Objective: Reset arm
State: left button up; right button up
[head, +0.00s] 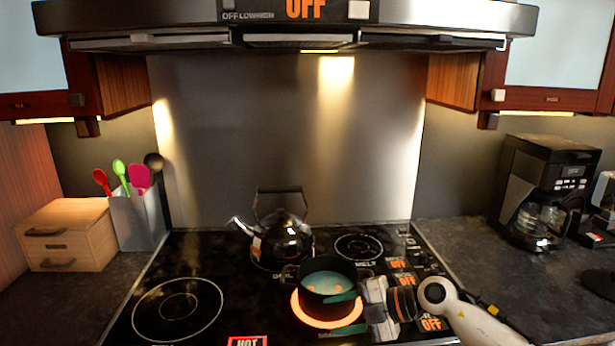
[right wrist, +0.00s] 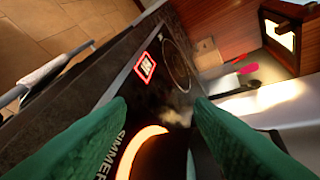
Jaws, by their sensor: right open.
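My right gripper (head: 343,314) reaches in from the right over the front of the stove. Its two green fingers are spread apart, with nothing seen between them. In the head view the upper finger overlaps the front right side of a dark pot (head: 313,305); I cannot tell whether they touch. The same open fingers fill both sides of the right wrist view (right wrist: 160,122), with the glowing burner (right wrist: 135,155) between and below them. My left gripper is not in view.
The pot stands on the glowing burner with pale blue liquid inside. A shiny kettle (head: 283,243) stands behind it. A lit HOT sign (head: 248,341) is at the stove front. A coffee maker (head: 545,190) is right; a utensil holder (head: 138,220) and wooden box (head: 65,235) are left.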

jog(key=s+a+r+m+t+y, duration=0.35)
jog(key=r+m+t, duration=0.25)
jog(key=t, duration=0.3)
jog(key=s+d+f+m+t+h, duration=0.1)
jog(key=s+d+f+m+h, duration=0.2)
jog(key=d+f+m+h, duration=0.45)
jog(key=s+d+f+m+t+h, duration=0.2)
jog(key=s+d+f+m+h, duration=0.2)
jog(key=d+m+h, duration=0.5)
jog(key=s+f+m+g, duration=0.1)
jog(key=s+f+g, duration=0.5)
jog(key=s, duration=0.6)
jog(key=s+f+m+g, duration=0.2)
jog(key=s+f+g, duration=0.4)
jog(key=s, duration=0.6)
notch_tip(320, 180, down, 26)
jog(key=g, duration=0.1)
jog(key=s+d+f, duration=0.2)
jog(key=s+f, duration=0.6)
jog(key=s+d+f+g, duration=0.1)
jog(key=s+f, duration=0.7)
jog(key=s, duration=0.1)
jog(key=shift+s+d+g+y, duration=0.15)
jog(key=shift+d+g+y, duration=0.15)
jog(key=shift+d, duration=0.05)
